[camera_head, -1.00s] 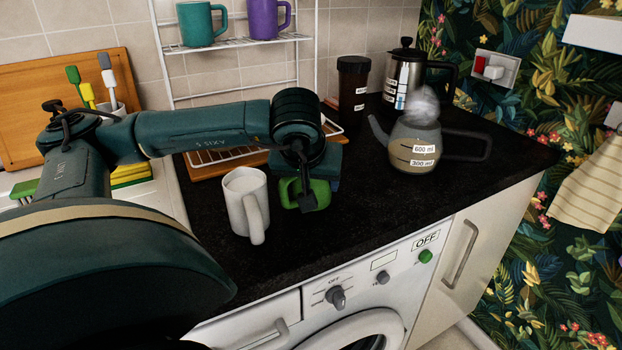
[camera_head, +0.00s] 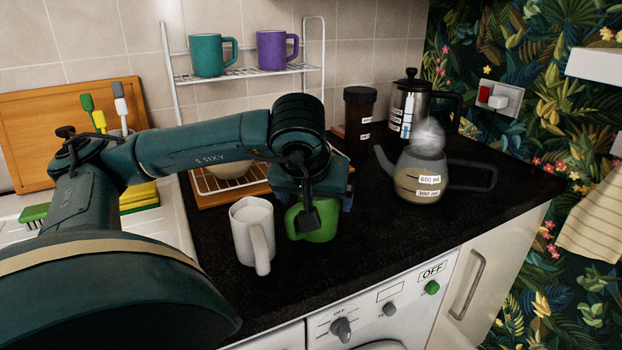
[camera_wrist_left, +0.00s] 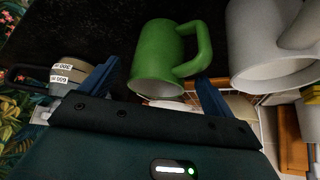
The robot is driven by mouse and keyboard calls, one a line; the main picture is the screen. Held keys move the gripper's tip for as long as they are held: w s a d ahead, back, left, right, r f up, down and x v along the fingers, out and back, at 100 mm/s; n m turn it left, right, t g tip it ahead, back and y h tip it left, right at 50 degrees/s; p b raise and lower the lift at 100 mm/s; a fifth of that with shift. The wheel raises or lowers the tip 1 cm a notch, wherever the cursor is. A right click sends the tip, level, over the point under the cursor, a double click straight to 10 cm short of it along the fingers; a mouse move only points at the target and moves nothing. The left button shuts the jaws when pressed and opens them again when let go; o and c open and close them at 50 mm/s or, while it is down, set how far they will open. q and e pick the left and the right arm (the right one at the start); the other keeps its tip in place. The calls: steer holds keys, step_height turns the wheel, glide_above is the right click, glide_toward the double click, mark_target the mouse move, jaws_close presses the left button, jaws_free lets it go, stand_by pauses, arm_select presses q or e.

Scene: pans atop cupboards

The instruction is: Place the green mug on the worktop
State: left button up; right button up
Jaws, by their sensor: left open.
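The green mug (camera_head: 322,228) stands on the black worktop (camera_head: 385,250), right beside a white jug (camera_head: 253,235). My left gripper (camera_head: 318,202) is over the mug's far side and partly hides its top in the head view. In the left wrist view, the gripper (camera_wrist_left: 155,88) is open, with its two blue fingers spread apart. The green mug (camera_wrist_left: 160,62) lies ahead of the gap between them, its rim towards the gripper and its handle to the right. No finger clearly touches it. My right gripper is not in view.
A steaming glass kettle (camera_head: 420,172), a dark tumbler (camera_head: 359,115) and a coffee press (camera_head: 408,105) stand to the right. A wire rack (camera_head: 245,72) holds teal and purple mugs behind. The worktop in front of the kettle is clear.

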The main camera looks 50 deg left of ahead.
arm_select(q)
steer(key=v, duration=0.7)
steer(key=shift+p, duration=0.4)
steer(key=shift+f, duration=0.1)
